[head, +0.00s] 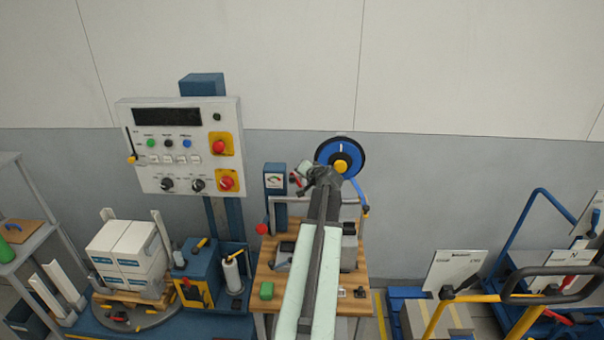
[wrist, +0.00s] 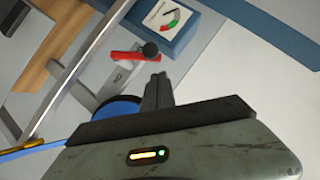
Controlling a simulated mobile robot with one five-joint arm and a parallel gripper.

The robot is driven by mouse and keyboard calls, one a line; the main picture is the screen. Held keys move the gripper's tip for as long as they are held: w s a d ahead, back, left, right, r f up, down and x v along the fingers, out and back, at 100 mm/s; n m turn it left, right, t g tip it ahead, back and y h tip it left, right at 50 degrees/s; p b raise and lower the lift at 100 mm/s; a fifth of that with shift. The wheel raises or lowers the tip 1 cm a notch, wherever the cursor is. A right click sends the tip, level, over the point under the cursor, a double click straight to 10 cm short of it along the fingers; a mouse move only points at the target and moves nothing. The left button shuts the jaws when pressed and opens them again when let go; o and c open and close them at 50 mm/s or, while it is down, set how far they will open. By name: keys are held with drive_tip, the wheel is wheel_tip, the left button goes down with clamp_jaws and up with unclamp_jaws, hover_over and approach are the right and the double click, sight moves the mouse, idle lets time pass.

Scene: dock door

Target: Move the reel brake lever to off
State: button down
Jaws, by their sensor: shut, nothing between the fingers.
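A small label on the plate is too blurred to read. The blue reel (head: 326,152) is behind my arm.
The gauge box (head: 275,180) stands close left of my gripper. A metal rail (wrist: 80,72) runs along the left in the wrist view. The wooden bench (head: 262,275) lies below, partly hidden by my arm. A control panel (head: 185,125) is farther left.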

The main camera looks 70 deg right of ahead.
drive_tip(key=d+r+p+v, duration=0.1)
drive_tip(key=r+p+v, duration=0.1)
drive_tip(key=p+v, duration=0.5)
drive_tip(key=v, duration=0.5)
drive_tip(key=shift+r, duration=0.3)
